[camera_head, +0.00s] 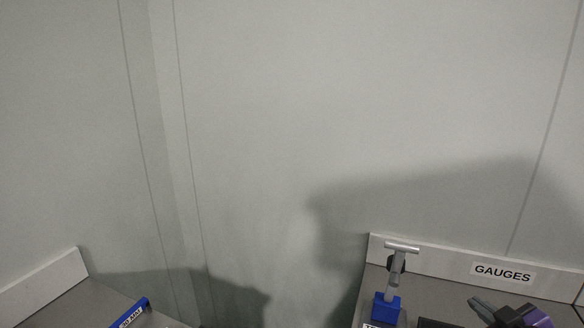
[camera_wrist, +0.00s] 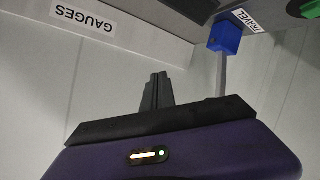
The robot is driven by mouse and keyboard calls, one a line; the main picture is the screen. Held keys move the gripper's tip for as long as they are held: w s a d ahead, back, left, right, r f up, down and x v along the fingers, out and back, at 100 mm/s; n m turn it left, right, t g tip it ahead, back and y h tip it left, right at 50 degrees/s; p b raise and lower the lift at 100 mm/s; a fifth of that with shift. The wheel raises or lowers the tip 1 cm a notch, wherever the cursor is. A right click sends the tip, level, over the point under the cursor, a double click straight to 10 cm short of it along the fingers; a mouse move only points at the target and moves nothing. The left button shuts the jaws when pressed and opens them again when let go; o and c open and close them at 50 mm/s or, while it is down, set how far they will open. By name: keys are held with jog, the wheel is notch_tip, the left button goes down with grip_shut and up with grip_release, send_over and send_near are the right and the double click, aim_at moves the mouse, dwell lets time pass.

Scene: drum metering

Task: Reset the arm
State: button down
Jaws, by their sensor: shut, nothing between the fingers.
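My gripper (camera_head: 474,302) shows at the lower right in the head view, a purple and black body with grey fingers, over the bench with the gauges sign. In the wrist view my gripper (camera_wrist: 157,76) has its fingers together in the middle, with nothing between them. The purple housing fills the bottom of that view.
A blue block with a grey T-handled post (camera_head: 386,308) stands on the gauges bench (camera_head: 415,280), left of my gripper. The wrist view shows the blue block (camera_wrist: 226,36) inverted, beside a "TRAVEL" label. Another bench (camera_head: 75,308) is at lower left. Walls stand behind.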

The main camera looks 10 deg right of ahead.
jog(key=s+a+f+m+t+y, duration=0.1)
jog(key=s+a+f+y, duration=0.1)
jog(key=s+a, duration=1.2)
jog(key=s+a+f+m+y, duration=0.1)
jog(key=s+a+f, duration=0.2)
jog(key=s+a, duration=1.1)
jog(key=s, duration=0.5)
jog(key=shift+m+t+y, duration=0.4)
